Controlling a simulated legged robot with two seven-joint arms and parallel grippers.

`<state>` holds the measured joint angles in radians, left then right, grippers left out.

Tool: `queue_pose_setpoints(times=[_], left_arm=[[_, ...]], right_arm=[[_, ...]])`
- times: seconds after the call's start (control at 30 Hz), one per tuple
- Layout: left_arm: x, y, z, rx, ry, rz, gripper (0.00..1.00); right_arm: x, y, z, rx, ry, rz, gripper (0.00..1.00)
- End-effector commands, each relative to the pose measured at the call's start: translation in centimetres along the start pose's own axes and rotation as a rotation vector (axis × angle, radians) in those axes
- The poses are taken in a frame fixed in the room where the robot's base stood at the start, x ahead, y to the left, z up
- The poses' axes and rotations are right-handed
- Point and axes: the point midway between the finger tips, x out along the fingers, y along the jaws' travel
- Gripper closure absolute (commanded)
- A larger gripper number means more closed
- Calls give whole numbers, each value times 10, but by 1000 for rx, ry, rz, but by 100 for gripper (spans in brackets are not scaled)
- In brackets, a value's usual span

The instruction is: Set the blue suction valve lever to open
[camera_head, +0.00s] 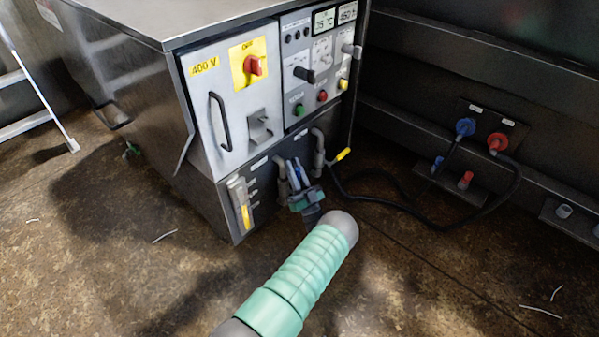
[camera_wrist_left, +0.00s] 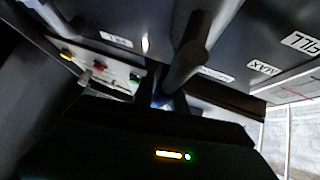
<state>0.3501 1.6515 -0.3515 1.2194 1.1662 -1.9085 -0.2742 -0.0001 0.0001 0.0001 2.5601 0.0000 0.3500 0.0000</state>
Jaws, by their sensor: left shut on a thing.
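The blue suction valve lever (camera_head: 297,172) is on the lower front of the grey cabinet, between two grey pipes. My left gripper (camera_head: 299,180) is shut on the lever, reaching it from the front and below. The fingers and hand hide most of the lever. In the left wrist view a small bluish patch of the lever (camera_wrist_left: 161,97) shows at the fingers, beside a dark pipe (camera_wrist_left: 195,50). I cannot tell the exact angle of the lever. My right gripper is in neither view.
A yellow-handled lever (camera_head: 343,154) sits right of the pipes. A level gauge with yellow (camera_head: 244,213) is at the left. The upper panel has a red switch (camera_head: 253,65) and a black handle (camera_head: 219,121). A black hose (camera_head: 400,207) lies on the floor at right.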

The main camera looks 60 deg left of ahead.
Motion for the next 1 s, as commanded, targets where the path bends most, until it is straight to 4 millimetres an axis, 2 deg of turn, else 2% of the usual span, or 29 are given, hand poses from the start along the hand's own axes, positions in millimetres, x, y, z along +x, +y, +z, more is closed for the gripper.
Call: queue_pose_setpoints(times=[0.03, 0.7, 0.73, 0.8, 0.87, 1.0], left_arm=[[-5, -1, 3, -10, -4, -9, 100], [-6, -6, 2, -50, 5, -47, 100], [-6, -6, 2, -50, 5, -47, 79], [-5, -6, 2, -50, 6, -48, 70], [-4, -7, 1, -51, 7, -49, 62], [-3, -7, 0, -51, 9, -50, 61]], right_arm=[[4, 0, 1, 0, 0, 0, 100], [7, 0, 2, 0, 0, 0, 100], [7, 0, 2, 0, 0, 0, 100], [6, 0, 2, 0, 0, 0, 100], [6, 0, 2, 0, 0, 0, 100], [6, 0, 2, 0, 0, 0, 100]])
